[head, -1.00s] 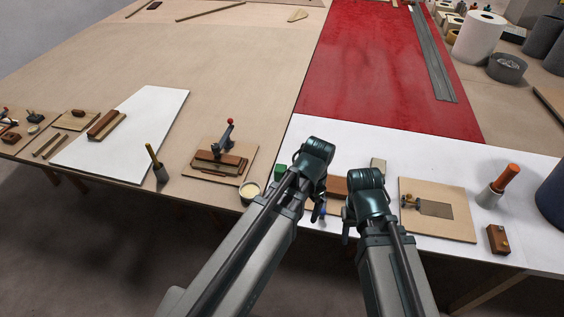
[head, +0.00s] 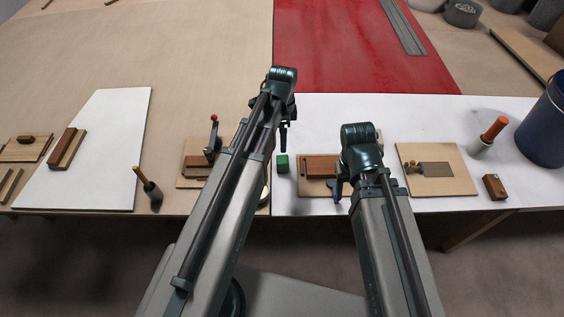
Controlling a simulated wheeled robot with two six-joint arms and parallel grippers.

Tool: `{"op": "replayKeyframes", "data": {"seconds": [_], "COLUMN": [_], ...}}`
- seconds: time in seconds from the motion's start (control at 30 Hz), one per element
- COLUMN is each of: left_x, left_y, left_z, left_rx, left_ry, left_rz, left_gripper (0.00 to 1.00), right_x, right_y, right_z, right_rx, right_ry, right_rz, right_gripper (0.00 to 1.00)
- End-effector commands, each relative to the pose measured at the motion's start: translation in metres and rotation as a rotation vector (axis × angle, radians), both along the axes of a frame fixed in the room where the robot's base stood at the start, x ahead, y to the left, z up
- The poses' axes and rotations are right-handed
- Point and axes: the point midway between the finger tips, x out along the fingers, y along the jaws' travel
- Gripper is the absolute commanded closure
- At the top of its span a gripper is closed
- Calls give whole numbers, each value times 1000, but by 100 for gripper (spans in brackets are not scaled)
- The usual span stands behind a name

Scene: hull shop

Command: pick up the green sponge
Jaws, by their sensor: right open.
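The green sponge (head: 282,163) is a small green block lying on the white part of the bench, near its left edge. My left gripper (head: 283,136) is above and just beyond it in the picture, fingers pointing down, apart from the sponge. I cannot tell whether its jaws are open. My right gripper (head: 339,184) is open, to the right of the sponge, over a board with a brown wooden block. My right arm hides part of that board.
A wooden board with a brown block (head: 319,168) lies right of the sponge. A small blue item (head: 335,190) shows beside my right gripper. A board with a grey plate (head: 436,169), an orange-handled tool (head: 489,135) and a blue bucket (head: 545,125) are farther right. A clamp (head: 212,138) stands left.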

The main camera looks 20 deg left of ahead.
Motion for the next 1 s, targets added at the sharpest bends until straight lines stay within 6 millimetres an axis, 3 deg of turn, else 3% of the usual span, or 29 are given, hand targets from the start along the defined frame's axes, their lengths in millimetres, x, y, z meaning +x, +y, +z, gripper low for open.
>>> {"op": "replayKeyframes", "data": {"seconds": [0.63,1.0], "left_x": [-1,-1], "left_y": [0,-1], "left_z": [-80,-87], "left_rx": [0,0], "left_ry": [0,0], "left_rz": [2,2], "left_gripper": [10,10], "right_x": [0,0], "right_y": [0,0], "right_z": [-80,-87], "right_rx": [0,0], "right_ry": [0,0], "right_rz": [0,0], "right_gripper": [50,50]}}
